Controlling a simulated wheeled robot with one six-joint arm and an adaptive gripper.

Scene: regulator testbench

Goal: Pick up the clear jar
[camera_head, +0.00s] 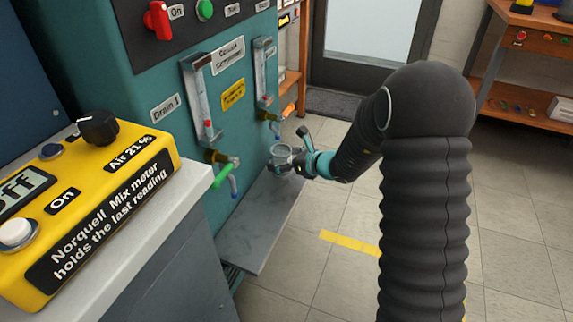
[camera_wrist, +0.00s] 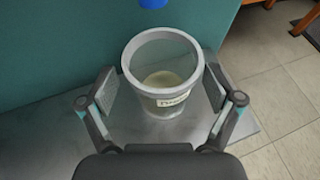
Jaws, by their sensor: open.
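The clear jar (camera_wrist: 162,75) stands upright on a grey metal shelf, with a grey rim, a pale label on its front and pale contents at the bottom. In the head view the jar (camera_head: 281,155) is small, at the far part of the shelf beside the teal panel. My gripper (camera_wrist: 163,98) is open, with one finger on each side of the jar. Gaps show between the fingers and the jar wall. In the head view my gripper (camera_head: 290,164) is at the jar, partly hidden by its own links.
The grey shelf (camera_head: 252,230) juts from the teal testbench (camera_head: 150,75). A blue spout end (camera_wrist: 153,3) hangs above and behind the jar. A yellow Mix meter (camera_head: 100,200) sits on a cabinet at left. Open tiled floor (camera_head: 330,285) lies right of the shelf.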

